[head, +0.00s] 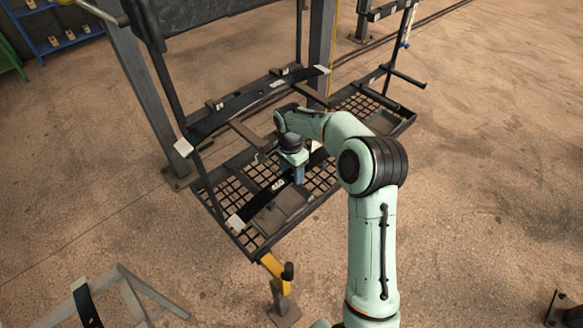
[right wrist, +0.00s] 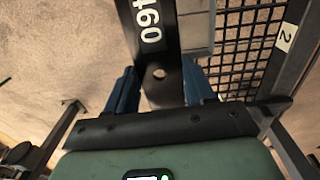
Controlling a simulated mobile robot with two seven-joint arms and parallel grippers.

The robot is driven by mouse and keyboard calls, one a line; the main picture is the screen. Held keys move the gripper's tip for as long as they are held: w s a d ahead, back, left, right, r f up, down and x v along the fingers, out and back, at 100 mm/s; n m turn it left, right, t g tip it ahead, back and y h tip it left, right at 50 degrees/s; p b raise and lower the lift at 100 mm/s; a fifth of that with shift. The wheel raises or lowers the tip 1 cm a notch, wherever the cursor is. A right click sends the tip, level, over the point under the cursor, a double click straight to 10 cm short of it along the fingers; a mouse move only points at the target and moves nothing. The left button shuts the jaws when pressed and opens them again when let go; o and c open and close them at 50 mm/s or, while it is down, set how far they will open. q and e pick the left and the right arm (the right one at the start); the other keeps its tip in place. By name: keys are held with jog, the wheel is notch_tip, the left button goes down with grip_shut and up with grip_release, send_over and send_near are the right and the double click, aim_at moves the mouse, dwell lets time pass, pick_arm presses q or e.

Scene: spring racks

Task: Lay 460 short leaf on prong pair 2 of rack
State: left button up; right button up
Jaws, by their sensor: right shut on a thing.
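The 460 leaf (head: 259,200) is a dark, narrow strip with a white label and a pale end, seen in the head view over the mesh base of the rack (head: 218,205). In the right wrist view the leaf (right wrist: 158,73) shows "460" and a round hole. My right gripper (head: 294,177) is shut on it, with a blue finger on each side of the strip (right wrist: 160,92). A tag "2" (right wrist: 286,37) is on the rack bar at the right of the wrist view. Whether the leaf touches the rack below is unclear. My left gripper is not in view.
Another dark leaf (head: 235,104) with pale ends lies across the rack's upper prongs. A grey post (head: 143,85) stands behind it. A yellow-topped stand (head: 275,268) is at the front. A grey trestle (head: 137,299) with a dark strip (head: 86,305) is at lower left.

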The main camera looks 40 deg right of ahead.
aim_at(290, 173)
jog(key=shift+w, duration=0.35)
jog(key=o, duration=1.3)
jog(key=shift+s, duration=0.1)
jog(key=shift+s+f, duration=0.1)
jog(key=shift+f, duration=0.1)
jog(key=r, duration=0.7)
jog(key=shift+w+a+r+p, duration=0.1)
jog(key=shift+w+r+p, duration=0.1)
jog(key=shift+r+p, duration=0.15)
